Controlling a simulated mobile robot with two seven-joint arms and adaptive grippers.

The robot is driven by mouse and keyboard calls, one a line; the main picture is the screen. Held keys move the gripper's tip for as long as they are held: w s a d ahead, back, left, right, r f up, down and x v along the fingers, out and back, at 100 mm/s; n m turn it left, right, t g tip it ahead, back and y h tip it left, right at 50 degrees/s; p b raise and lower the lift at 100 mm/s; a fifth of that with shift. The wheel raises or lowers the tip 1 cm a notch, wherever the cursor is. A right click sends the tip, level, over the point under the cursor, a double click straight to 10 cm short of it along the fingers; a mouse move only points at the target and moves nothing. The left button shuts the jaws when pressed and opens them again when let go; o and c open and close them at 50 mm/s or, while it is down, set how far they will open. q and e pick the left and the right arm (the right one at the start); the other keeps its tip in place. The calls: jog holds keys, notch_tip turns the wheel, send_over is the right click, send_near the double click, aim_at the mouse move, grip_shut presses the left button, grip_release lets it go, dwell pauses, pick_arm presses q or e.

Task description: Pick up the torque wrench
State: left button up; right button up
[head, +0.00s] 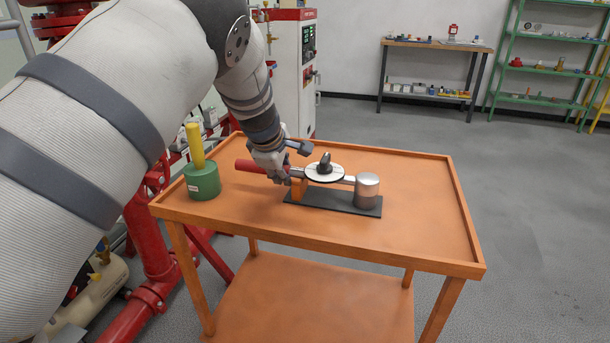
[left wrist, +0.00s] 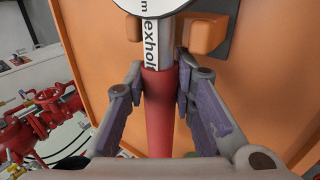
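The torque wrench has a red handle (head: 252,167), a silver shaft and a round white dial (head: 324,173) with a dark knob. It lies across a dark base plate (head: 334,202) on an orange rest (head: 298,188), its far end at a metal cylinder (head: 367,190). My left gripper (head: 289,173) is at the handle's shaft end. In the left wrist view, its fingertips (left wrist: 160,80) press on both sides of the red handle (left wrist: 160,115), just below the orange rest blocks (left wrist: 206,33). The wrench still sits level on its rest. My right gripper is not in view.
A green block with a yellow handle (head: 202,178) stands at the left of the orange cart (head: 430,215). The cart's right side is clear inside its raised rim. Red pipes (head: 150,240) stand left of the cart. A workbench and green shelves are far behind.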

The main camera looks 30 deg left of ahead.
pick_arm(q)
grip_shut()
jog(key=shift+r, duration=0.1)
jog(key=shift+w+r, duration=0.1)
jog(key=shift+r, duration=0.1)
jog(key=r, duration=0.4)
jog(key=shift+s+d+r, duration=0.15)
jog(key=shift+s+d, duration=0.05)
jog(key=shift+s, duration=0.2)
jog(key=s+d+r+p, duration=0.1)
jog(key=s+d+r, duration=0.1)
jog(key=s+r, duration=0.2)
jog(key=s+d+r+p, duration=0.2)
jog(key=s+d+r, duration=0.1)
jog(key=s, duration=0.5)
jog(key=shift+d+r, duration=0.35)
jog(key=shift+r, duration=0.3)
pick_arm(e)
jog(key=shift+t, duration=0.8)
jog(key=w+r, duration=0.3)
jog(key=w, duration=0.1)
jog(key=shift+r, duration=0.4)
